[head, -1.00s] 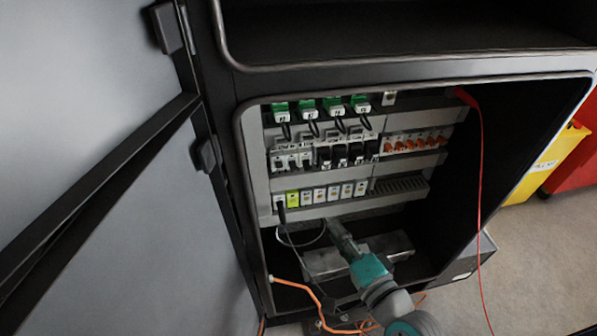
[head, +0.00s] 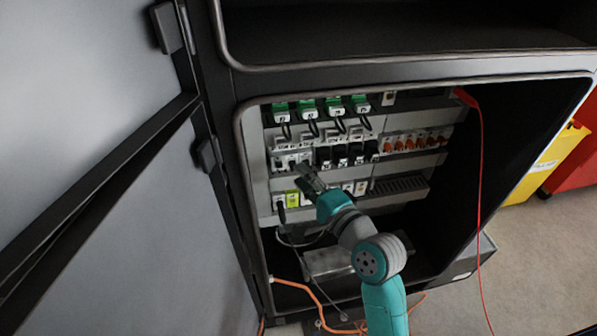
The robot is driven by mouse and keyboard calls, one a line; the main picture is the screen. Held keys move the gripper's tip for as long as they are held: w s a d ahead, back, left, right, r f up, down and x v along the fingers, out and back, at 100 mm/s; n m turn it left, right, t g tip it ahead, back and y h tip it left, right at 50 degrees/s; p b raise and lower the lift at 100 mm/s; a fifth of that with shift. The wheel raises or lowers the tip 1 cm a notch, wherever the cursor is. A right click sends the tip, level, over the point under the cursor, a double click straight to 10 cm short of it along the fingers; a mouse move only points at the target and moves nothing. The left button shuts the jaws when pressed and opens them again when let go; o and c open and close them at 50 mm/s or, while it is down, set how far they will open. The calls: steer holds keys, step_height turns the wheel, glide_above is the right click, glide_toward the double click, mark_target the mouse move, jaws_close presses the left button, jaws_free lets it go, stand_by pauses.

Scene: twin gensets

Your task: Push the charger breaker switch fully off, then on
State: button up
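The open cabinet holds a panel with rows of electrical modules. A row of white breakers (head: 281,163) with dark switches sits at the left of the middle row. I cannot read which one is the charger breaker. My gripper (head: 300,169) is up at the panel, just below and in front of the right end of these white breakers. It hides part of them and some of the modules in the row below. Its fingers look dark and small, and I cannot tell whether they are open or shut, or whether they touch a switch.
Black breakers (head: 341,155) stand to the right, then orange-levered switches (head: 415,142). Green plug modules (head: 308,111) with black cables are above. A red cable (head: 481,190) hangs at the right. The cabinet door (head: 95,200) stands open at the left. A metal box (head: 328,262) lies below.

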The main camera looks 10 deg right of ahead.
steer(key=shift+x, duration=1.15)
jaws_close()
steer(key=shift+f, duration=0.1)
steer(key=shift+a+f+n+t+y, duration=0.1)
steer(key=shift+f+n+t+y, duration=0.25)
steer(key=shift+t, duration=0.25)
steer(key=shift+f+n+t+y, duration=0.15)
steer(key=shift+n+t+y, duration=0.4)
steer(key=shift+t, duration=0.05)
steer(key=shift+w+f+n+t+y, duration=0.2)
steer(key=shift+f+n+t+y, duration=0.15)
steer(key=shift+n+t+y, duration=0.35)
